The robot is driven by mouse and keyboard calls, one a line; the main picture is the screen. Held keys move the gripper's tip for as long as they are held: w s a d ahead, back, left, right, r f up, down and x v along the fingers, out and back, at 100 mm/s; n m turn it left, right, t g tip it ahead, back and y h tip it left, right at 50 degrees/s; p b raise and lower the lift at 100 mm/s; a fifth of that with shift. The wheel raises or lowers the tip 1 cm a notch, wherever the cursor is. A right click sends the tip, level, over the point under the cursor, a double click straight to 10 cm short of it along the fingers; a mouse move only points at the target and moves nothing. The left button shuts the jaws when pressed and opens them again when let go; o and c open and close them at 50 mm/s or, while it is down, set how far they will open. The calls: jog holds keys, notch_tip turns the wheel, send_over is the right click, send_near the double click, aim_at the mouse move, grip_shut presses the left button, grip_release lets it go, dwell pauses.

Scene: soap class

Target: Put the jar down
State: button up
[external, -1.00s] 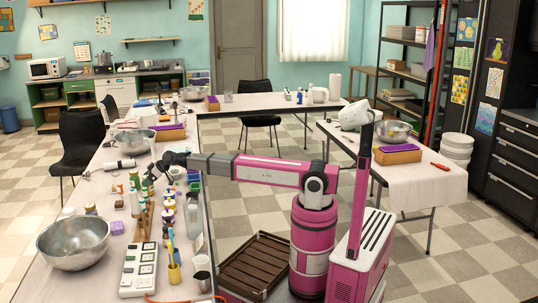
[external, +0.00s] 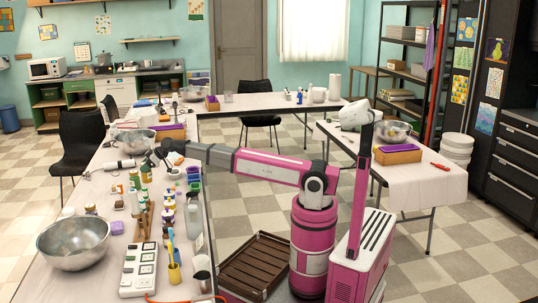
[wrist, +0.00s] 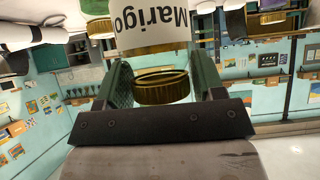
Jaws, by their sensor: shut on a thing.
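My gripper (wrist: 162,84) has its two green fingers on either side of a round gold lid (wrist: 162,90), which I take to be the top of the held jar. I cannot tell whether the two touch. In the external view my gripper (external: 160,150) is above the long left table (external: 108,196), small and dark; the held jar cannot be made out there.
Several small bottles and jars crowd the table below and in front of my gripper, including a tall grey bottle (external: 194,215). A wooden crate (external: 255,263) lies on the floor.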

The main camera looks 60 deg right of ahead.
jog(key=shift+r, duration=1.8)
notch_tip(320, 180, up, 7)
jog(key=shift+r, duration=0.15)
jog(key=s+a, duration=0.3)
jog(key=a, duration=0.7)
jog(key=s+a+f+m, duration=0.1)
jog(key=s+a, duration=0.2)
jog(key=a, duration=0.7)
jog(key=s+a, duration=0.4)
jog(key=a, duration=0.6)
jog(key=s+a+t, duration=0.1)
jog(key=s+a, duration=0.6)
jog(key=a, duration=0.2)
jog(key=s+a, duration=0.6)
jog(key=a, duration=0.4)
notch_tip(320, 180, down, 14)
jog(key=shift+d+f+h, duration=0.2)
jog(key=shift+d+h, duration=0.05)
jog(key=shift+h, duration=0.15)
jog(key=shift+f, duration=0.6)
